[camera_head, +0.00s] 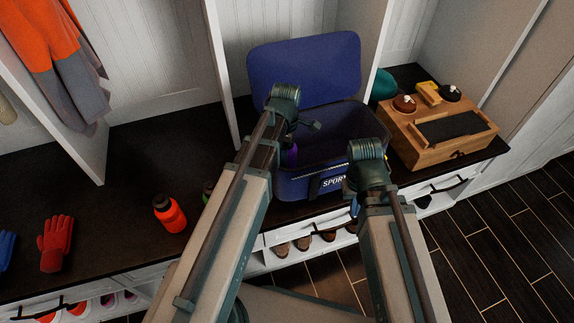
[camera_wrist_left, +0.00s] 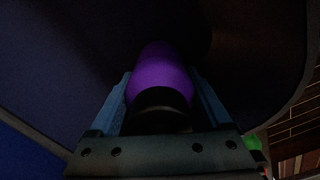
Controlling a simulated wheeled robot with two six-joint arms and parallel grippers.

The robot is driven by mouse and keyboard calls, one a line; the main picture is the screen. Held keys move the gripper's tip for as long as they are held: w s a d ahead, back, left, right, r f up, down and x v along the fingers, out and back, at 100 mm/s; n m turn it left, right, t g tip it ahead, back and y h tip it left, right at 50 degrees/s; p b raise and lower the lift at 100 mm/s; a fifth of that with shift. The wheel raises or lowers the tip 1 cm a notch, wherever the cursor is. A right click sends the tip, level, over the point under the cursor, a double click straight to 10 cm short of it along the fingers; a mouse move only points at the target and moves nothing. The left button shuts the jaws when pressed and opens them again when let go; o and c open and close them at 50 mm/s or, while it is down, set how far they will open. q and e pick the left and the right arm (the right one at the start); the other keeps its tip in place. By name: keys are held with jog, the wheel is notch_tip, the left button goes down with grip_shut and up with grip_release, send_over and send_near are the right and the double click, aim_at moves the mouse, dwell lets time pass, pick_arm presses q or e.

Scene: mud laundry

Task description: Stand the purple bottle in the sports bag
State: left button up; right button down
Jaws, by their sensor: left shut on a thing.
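The purple bottle (camera_wrist_left: 160,78) is between the two blue fingers of my left gripper (camera_wrist_left: 162,92) in the left wrist view, its black end towards the camera. The gripper is shut on it. In the head view only a small part of the purple bottle (camera_head: 290,155) shows beside my left arm, at the left part of the bag opening. The blue sports bag (camera_head: 300,187) stands on the dark bench with its lid raised at the back. Whether the bottle touches the bag floor is hidden. My right gripper (camera_head: 352,204) is at the bag's front right, mostly behind its wrist; its jaws are unclear.
An orange bottle (camera_head: 170,214) and a partly hidden green bottle (camera_head: 208,190) stand left of the bag. A red glove (camera_head: 55,243) lies farther left. A wooden box (camera_head: 440,140) stands close on the right. White dividers (camera_head: 222,85) rise beside the bag. Shoes sit below the bench.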

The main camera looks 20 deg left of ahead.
pick_arm(q)
jog(key=shift+f+b, duration=1.95)
jog(key=shift+r, duration=0.15)
jog(key=o, duration=1.3)
notch_tip(320, 180, up, 12)
jog(key=p, duration=1.2)
jog(key=shift+r, duration=0.1)
